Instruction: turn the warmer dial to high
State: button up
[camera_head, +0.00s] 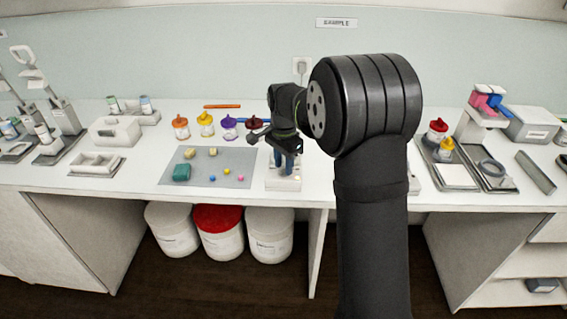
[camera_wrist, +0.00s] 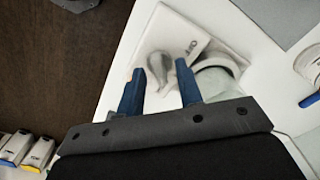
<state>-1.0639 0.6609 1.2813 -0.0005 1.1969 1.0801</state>
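The warmer (camera_head: 283,184) is a small white unit at the front edge of the bench, partly covered by my gripper in the head view. In the wrist view the white warmer (camera_wrist: 177,32) carries a grey, elongated dial (camera_wrist: 157,62) with a small dark mark beside it. My gripper (camera_wrist: 160,66) is open; its two blue fingers are apart, one on each side of the dial's near end. I cannot tell whether they touch it. My gripper (camera_head: 288,162) points down over the warmer in the head view. The dial's setting is not readable.
A pale round vessel (camera_wrist: 214,82) stands beside the right finger. A grey mat (camera_head: 208,166) with small blocks lies left of the warmer. Several colored-lid jars (camera_head: 205,125) stand behind the mat. White tubs (camera_head: 269,236) stand below the bench.

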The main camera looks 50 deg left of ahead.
aim_at(284, 167)
notch_tip(284, 167, up, 17)
jog(key=shift+r, duration=0.2)
dwell(0.4)
jog(key=shift+f, duration=0.1)
dwell(0.4)
notch_tip(284, 167, down, 17)
jog(key=shift+f, duration=0.15)
dwell(0.5)
